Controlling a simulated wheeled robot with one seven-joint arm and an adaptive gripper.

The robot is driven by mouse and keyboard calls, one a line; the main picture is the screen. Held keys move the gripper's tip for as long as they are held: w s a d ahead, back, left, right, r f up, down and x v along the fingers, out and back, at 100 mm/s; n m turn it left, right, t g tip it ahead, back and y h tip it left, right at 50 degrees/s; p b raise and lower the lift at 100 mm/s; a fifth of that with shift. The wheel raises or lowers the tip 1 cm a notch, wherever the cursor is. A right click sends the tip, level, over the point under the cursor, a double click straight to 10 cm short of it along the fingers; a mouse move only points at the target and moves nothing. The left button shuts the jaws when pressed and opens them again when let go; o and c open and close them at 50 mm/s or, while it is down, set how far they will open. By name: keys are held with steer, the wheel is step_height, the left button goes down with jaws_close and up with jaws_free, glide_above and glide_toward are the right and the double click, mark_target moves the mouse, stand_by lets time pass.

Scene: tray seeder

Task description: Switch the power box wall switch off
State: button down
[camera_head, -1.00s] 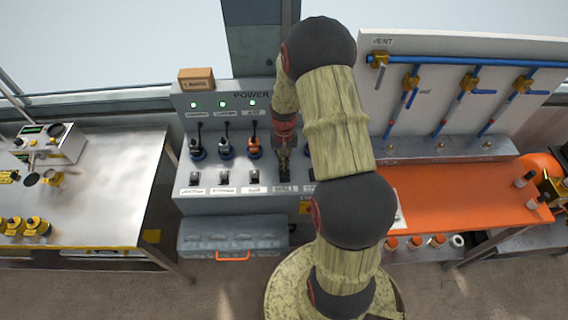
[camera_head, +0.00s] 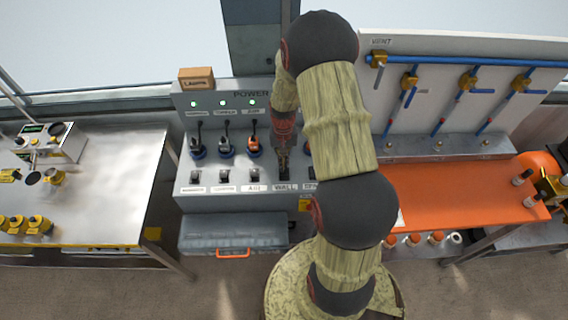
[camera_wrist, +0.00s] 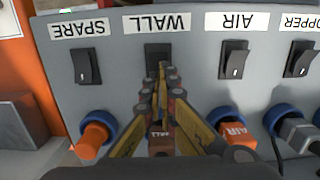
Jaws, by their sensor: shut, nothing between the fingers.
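The grey power box (camera_head: 205,203) stands against the wall, with a row of labelled rocker switches on its sloping front. The wall switch (camera_wrist: 155,49) is black and sits beside the WALL label (camera_wrist: 156,23), which reads upside down in the wrist view. My gripper (camera_wrist: 163,72) is shut and empty, and its fingertips cover the lower part of the wall switch in that view. I cannot tell whether they touch it, nor which way the rocker is tipped. In the head view my gripper (camera_head: 283,163) is just above the wall switch (camera_head: 284,175).
The spare switch (camera_wrist: 87,66) and the air switch (camera_wrist: 234,60) flank the wall switch. Plugs stand behind the row, including the orange air plug (camera_wrist: 230,127). Green lights (camera_head: 252,102) glow on the back panel. An orange bench (camera_head: 455,190) is at right.

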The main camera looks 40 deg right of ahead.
step_height(320, 180, up, 13)
steer(key=w+d+p, duration=0.1)
steer(key=w, duration=0.1)
steer(key=shift+d+f+p, duration=0.15)
steer(key=shift+d+p, duration=0.15)
steer(key=shift+d, duration=0.05)
steer(key=shift+w, duration=0.1)
